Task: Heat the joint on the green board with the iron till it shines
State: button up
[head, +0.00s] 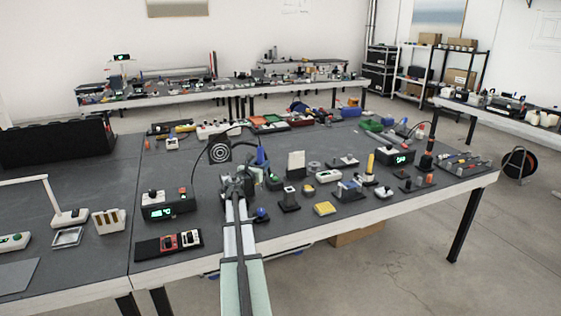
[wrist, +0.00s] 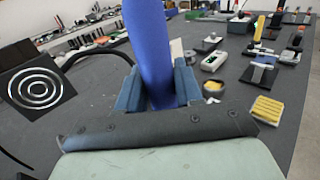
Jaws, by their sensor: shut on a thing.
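My gripper (head: 246,176) is over the middle of the dark bench in the head view. In the wrist view its blue-grey fingers (wrist: 160,88) are shut on a thick, upright blue handle (wrist: 150,45), which looks like the iron's. The blue handle shows in the head view (head: 261,156) just beyond the gripper. The iron's tip is hidden. A small green piece (head: 273,183) shows just right of the gripper; I cannot tell whether it is the green board. No joint can be made out, nor any shine on it.
A black square with white rings (wrist: 40,88) stands at left, with a black cable (wrist: 92,52) arching behind it. A station with a green display (head: 165,210) sits left of my arm. A yellow sponge (head: 325,208) and several small fixtures crowd the bench's right side.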

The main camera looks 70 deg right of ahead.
jog(key=w+a, duration=0.7)
jog(key=a, duration=0.2)
jog(key=shift+w+a+f, duration=0.25)
jog(key=shift+w+a, duration=0.05)
jog(key=shift+a, duration=0.05)
notch_tip(320, 180, down, 8)
dwell(0.5)
dwell(0.4)
